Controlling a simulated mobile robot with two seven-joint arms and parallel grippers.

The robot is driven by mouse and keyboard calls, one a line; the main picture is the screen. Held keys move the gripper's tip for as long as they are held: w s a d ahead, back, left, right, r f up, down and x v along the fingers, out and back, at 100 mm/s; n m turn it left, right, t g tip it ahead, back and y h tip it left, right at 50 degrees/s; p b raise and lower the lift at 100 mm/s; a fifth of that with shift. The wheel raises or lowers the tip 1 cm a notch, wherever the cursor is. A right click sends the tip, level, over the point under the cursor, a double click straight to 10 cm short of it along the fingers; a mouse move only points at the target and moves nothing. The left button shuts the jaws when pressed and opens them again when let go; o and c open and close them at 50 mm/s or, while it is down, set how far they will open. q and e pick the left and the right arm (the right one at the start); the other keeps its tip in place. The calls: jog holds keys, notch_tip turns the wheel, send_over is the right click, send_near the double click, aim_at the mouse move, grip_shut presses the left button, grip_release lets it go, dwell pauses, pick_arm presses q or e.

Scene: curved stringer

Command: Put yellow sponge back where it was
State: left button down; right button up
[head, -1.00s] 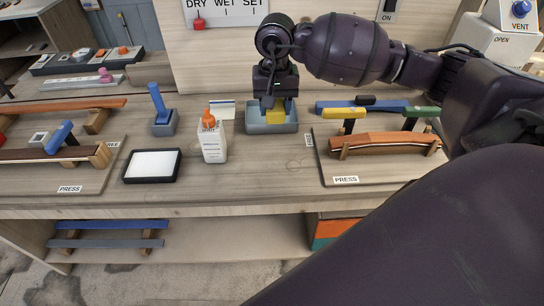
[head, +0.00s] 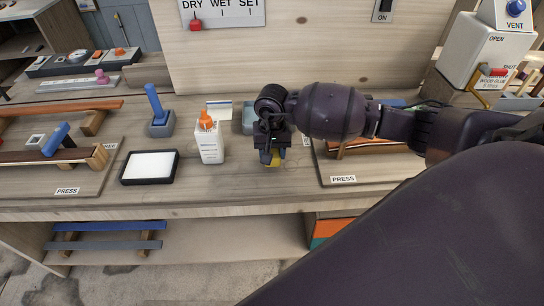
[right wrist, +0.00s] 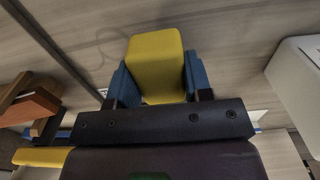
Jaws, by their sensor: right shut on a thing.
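The yellow sponge (right wrist: 155,62) is between the two blue fingers of my right gripper (right wrist: 155,80) in the right wrist view. In the head view my right gripper (head: 271,158) is shut on the yellow sponge (head: 272,162), mostly hidden under the fingers. It is over the bench's front part, right of the white bottle. I cannot tell whether the sponge touches the bench. The grey-blue tray (head: 249,116) stands behind the gripper, partly hidden by my arm. My left gripper is not in view.
A white bottle with an orange cap (head: 209,140) stands left of the gripper. A black-framed white pad (head: 150,167) and a blue-handled tool (head: 157,112) are farther left. A press board (head: 345,180) lies to the right. Bare bench lies around the gripper.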

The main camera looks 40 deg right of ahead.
aim_at(272, 150)
jog(key=shift+f, duration=1.15)
jog(key=shift+f, duration=0.2)
jog(key=o, duration=0.9)
jog(key=shift+r, duration=0.1)
notch_tip(272, 150, up, 12)
jog(key=shift+r, duration=0.15)
